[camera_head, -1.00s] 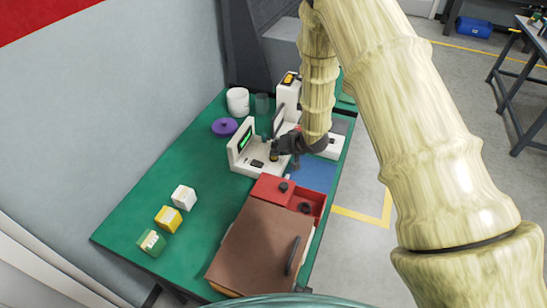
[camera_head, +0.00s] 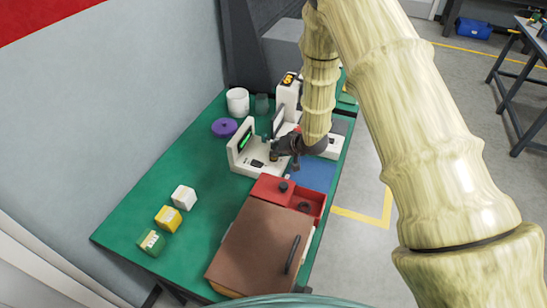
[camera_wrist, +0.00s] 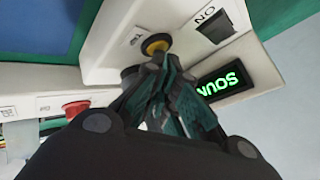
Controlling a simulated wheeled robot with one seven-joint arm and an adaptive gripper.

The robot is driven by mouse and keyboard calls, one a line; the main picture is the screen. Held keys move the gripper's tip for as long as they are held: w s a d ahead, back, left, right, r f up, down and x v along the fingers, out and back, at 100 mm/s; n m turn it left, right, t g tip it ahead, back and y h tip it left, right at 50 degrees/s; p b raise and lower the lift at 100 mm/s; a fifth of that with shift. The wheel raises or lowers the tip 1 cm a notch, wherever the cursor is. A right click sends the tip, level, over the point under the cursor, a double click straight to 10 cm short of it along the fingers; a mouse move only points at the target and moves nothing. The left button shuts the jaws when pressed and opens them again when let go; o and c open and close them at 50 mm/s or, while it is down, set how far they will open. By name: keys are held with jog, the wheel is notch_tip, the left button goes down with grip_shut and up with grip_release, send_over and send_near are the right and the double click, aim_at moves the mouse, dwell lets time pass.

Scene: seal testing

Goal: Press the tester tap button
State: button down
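The white tester (camera_head: 240,160) stands on the green bench with a lit green display facing up the bench. In the wrist view the display (camera_wrist: 226,80) shows glowing green letters, seen upside down. A yellow-and-black round button (camera_wrist: 155,45) sits on the tester's white panel, beside a small label too blurred to read surely. A dark rocker switch (camera_wrist: 216,27) marked ON is on the same panel. My gripper (camera_wrist: 163,68) has its fingers drawn together, empty, with the tips right at the button; contact is not clear. In the head view my gripper (camera_head: 277,153) is over the tester's right end.
A red button (camera_wrist: 76,107) is on another white device. A red tray (camera_head: 265,187) and brown-lidded box (camera_head: 250,245) stand in front. Purple lid (camera_head: 224,127), white cup (camera_head: 238,101) and small cubes (camera_head: 168,218) lie left. The left bench is mostly clear.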

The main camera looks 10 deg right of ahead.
jog(key=shift+s+f, duration=0.3)
jog(key=shift+f, duration=0.05)
jog(key=shift+w+a+r+p, duration=0.1)
jog(key=shift+w+r+p, duration=0.2)
jog(key=shift+r+p, duration=0.4)
jog(key=shift+r, duration=0.1)
jog(key=shift+r, duration=0.15)
jog(key=shift+r+p, duration=1.85)
jog(key=shift+r, duration=0.6)
jog(key=shift+f, duration=0.1)
